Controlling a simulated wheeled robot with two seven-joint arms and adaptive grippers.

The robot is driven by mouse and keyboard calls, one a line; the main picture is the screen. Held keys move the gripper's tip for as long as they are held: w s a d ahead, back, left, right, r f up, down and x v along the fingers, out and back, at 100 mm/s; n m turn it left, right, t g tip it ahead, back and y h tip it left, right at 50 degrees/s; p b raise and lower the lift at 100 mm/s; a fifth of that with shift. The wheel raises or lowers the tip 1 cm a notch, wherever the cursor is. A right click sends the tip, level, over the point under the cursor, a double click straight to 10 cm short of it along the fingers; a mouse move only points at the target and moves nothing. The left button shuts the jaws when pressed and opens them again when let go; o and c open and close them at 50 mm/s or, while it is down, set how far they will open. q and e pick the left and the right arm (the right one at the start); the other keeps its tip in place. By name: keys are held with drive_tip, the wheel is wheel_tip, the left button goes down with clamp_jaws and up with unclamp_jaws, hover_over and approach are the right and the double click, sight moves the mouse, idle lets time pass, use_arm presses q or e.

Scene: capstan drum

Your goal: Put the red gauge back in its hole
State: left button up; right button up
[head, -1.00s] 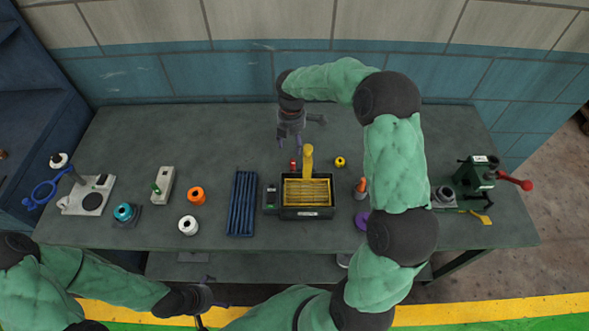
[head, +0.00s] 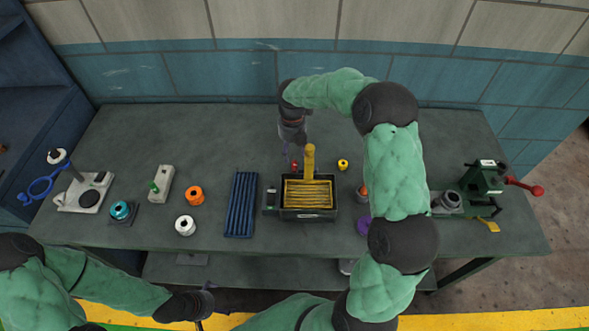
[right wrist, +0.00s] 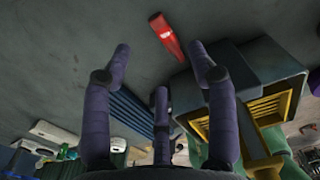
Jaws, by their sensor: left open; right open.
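The red gauge (head: 294,164) is a small red piece behind the black box's left rear corner in the head view. In the right wrist view the red gauge (right wrist: 167,38) is a slim bar lying beyond the fingertips, between their lines. My right gripper (head: 290,156) is open and empty, just over or beside the gauge; contact cannot be told. In the right wrist view its purple fingers (right wrist: 160,55) are spread. My left gripper (head: 208,296) is open and empty off the table's front edge. I cannot make out the gauge's hole.
The black box (head: 309,214) with a yellow ribbed inside and a yellow upright (head: 309,160) stands close to my right gripper. A blue ribbed tray (head: 241,204) lies left of it. A yellow ring (head: 343,165) lies to the right. The table's back left is clear.

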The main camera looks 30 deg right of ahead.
sight(293, 164)
wheel_tip(293, 164, down, 7)
drive_tip(key=shift+w+d+f+b, duration=0.1)
drive_tip(key=shift+f+b, duration=0.1)
drive_tip(key=shift+b, duration=0.7)
clamp_jaws()
